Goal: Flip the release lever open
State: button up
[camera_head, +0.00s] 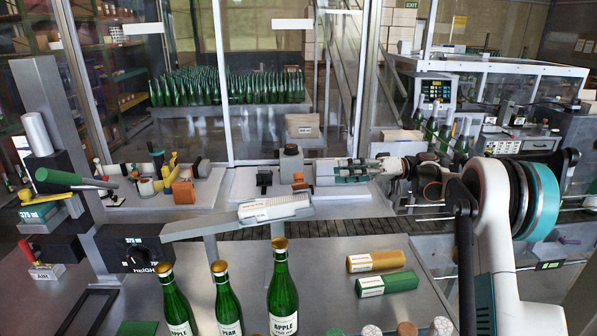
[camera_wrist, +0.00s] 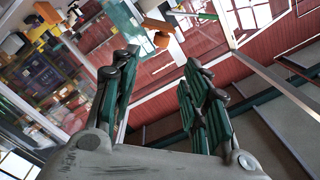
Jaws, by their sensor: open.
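No part is labelled as the release lever, and I cannot tell for sure which one it is. On the left-hand stand in the head view are a green handle (camera_head: 62,177), a yellow lever (camera_head: 45,197) over a 375 ml block, and a red lever (camera_head: 27,251) above a small label. My gripper (camera_head: 338,170) points left over the middle of the back bench, well to the right of that stand. In the wrist view my gripper (camera_wrist: 158,78) has its two green-and-grey fingers spread, with nothing between them. An orange piece (camera_wrist: 161,38) shows beyond them.
Green bottles (camera_head: 283,290) stand on the front table, beside orange (camera_head: 376,260) and green (camera_head: 388,284) boxes. A pale labelled bar (camera_head: 273,208) lies below my gripper. Small fixtures with orange knobs (camera_head: 184,191) occupy the back bench. Glass panels stand behind.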

aim_at(298, 174)
jog(key=a, duration=1.3)
jog(key=shift+s+a, duration=0.35)
jog(key=shift+s, duration=0.05)
jog(key=shift+c, duration=0.2)
grip_shut()
